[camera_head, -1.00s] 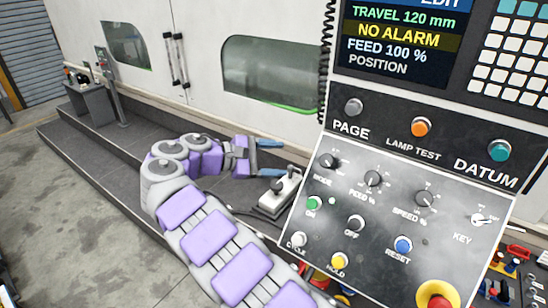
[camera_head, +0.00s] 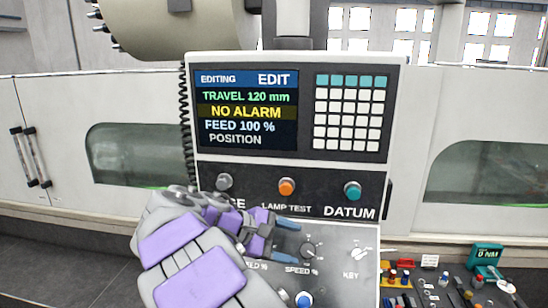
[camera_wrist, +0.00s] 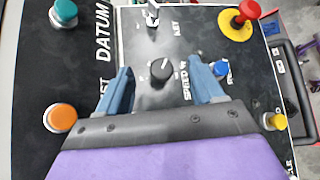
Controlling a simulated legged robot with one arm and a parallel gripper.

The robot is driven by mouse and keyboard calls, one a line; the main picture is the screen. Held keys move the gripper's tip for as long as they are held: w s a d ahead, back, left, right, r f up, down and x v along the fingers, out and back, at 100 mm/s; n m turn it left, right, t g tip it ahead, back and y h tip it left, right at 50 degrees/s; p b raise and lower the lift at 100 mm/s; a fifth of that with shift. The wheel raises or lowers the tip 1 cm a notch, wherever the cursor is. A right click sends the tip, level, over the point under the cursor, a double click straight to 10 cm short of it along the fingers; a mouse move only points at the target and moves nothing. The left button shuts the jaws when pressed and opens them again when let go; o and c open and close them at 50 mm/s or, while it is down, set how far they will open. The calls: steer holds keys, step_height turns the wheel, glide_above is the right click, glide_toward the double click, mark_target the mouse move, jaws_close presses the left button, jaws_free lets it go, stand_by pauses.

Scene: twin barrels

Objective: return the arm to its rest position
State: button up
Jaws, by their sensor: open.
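My arm, with purple pads, reaches across the lower left of the head view. My gripper (camera_head: 291,238) is in front of the control panel's lower face, with its two blue fingers apart. In the wrist view, the gripper (camera_wrist: 160,72) is open and empty. The black SPEED knob (camera_wrist: 161,69) appears between its fingers; whether they touch it I cannot tell. The control panel (camera_head: 300,178) has a screen reading NO ALARM. My arm hides part of the PAGE label and the panel's lower left.
The orange LAMP TEST button (camera_head: 287,187), teal DATUM button (camera_head: 353,191) and blue RESET button (camera_head: 304,299) are close around the gripper. A red stop button (camera_wrist: 249,9) is at upper right in the wrist view. A tool tray (camera_head: 408,262) lies right of the panel.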

steer(key=s+d+f+m+g+y, duration=0.2)
steer(key=s+d+f+m, duration=0.1)
steer(key=s+d, duration=0.45)
steer(key=s+d+f+m+g+y, duration=0.2)
steer(key=s+d+m+g, duration=0.1)
steer(key=s+d, duration=0.5)
steer(key=s+a+f+m+y, duration=0.25)
steer(key=s+f+y, duration=0.2)
steer(key=s, duration=0.65)
steer(key=s+a+f+m+y, duration=0.25)
steer(key=s+f+m, duration=0.2)
steer(key=s, duration=0.55)
step_height(320, 180, down, 23)
steer(key=b, duration=2.3)
steer(key=shift+d+f+g, duration=0.15)
steer(key=shift+d+g, duration=0.1)
steer(key=shift+g, duration=0.05)
steer(key=shift+c, duration=0.3)
